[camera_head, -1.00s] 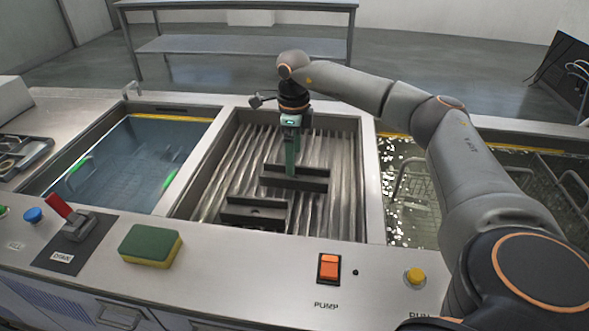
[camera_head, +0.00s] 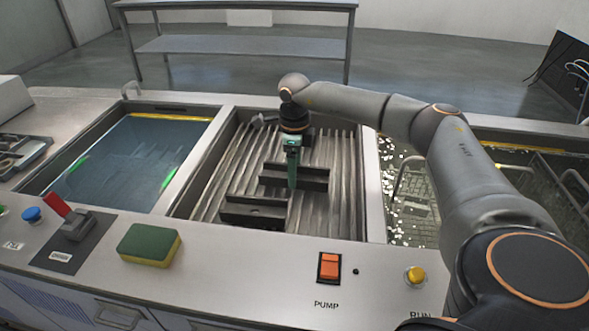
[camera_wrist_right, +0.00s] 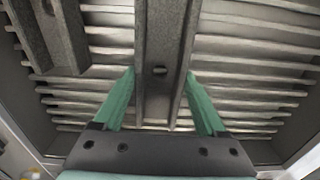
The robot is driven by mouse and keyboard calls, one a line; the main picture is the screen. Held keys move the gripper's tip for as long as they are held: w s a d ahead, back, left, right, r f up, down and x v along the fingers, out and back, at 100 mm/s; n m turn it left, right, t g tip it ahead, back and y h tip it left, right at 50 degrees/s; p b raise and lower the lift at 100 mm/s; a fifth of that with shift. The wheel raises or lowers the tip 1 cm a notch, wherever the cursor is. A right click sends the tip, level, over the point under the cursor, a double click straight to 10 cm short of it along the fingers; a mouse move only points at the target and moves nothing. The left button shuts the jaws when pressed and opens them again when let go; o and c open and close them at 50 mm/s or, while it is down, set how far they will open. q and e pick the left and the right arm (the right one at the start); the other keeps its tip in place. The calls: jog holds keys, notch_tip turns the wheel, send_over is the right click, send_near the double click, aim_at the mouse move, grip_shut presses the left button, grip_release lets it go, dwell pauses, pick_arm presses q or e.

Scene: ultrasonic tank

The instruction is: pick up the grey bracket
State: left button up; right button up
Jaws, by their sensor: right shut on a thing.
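A dark grey channel-shaped bracket (camera_head: 313,181) lies on the ribbed floor of the middle basin (camera_head: 228,170). My right gripper (camera_head: 291,183) reaches down onto it from above, its green fingers at the bracket's middle. In the right wrist view the fingers stand on both sides of the bracket (camera_wrist_right: 160,105), shut on its walls. A hole shows in the bracket's floor. A second similar bracket (camera_head: 255,213) lies nearer the front, apart from the held one; it also shows at the upper left of the right wrist view (camera_wrist_right: 50,35). My left gripper is not in view.
A water-filled tank (camera_head: 130,160) is on the left and another tank with a wire basket (camera_head: 412,180) on the right. A green-yellow sponge (camera_head: 150,244), a red lever (camera_head: 70,220) and an orange pump switch (camera_head: 329,267) are along the front ledge.

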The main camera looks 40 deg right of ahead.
grip_shut()
jog(key=shift+r, duration=0.1)
jog(key=shift+w, duration=0.1)
dwell(0.4)
